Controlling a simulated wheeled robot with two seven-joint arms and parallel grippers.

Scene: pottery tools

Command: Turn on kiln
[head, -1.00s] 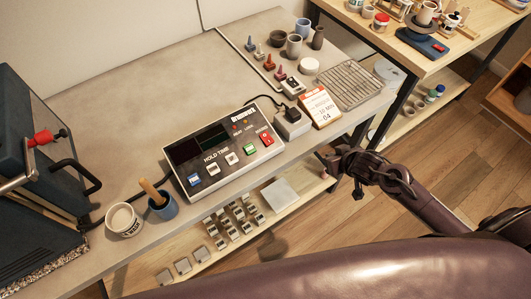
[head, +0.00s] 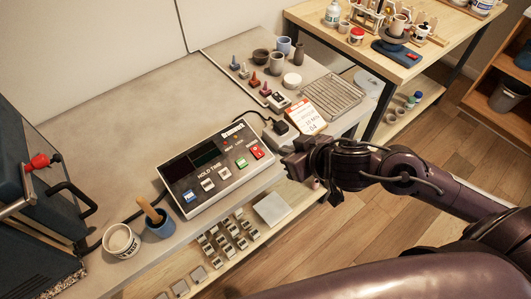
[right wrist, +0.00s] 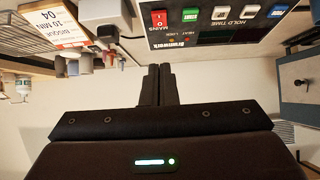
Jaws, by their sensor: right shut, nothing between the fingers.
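The kiln control box (head: 212,191) lies on the grey worktop with dark displays and a row of buttons. Its red MAINS switch (head: 257,152) is at the right end, beside the green START button (head: 241,162). The switch also shows upside down in the right wrist view (right wrist: 159,19). The blue kiln (head: 22,190) with a red-knobbed latch is partly in view at left. My right gripper (head: 291,161) is shut and empty, just right of the box near the worktop's front edge. In the right wrist view its fingers point towards the MAINS end, apart from it. My left gripper is out of view.
A socket block with a plug (head: 281,129) and an orange-white card (head: 306,117) stand behind my right gripper. A wire rack (head: 333,96) and small pots are farther back. A white cup (head: 121,241) and a blue cup (head: 159,223) stand left of the box.

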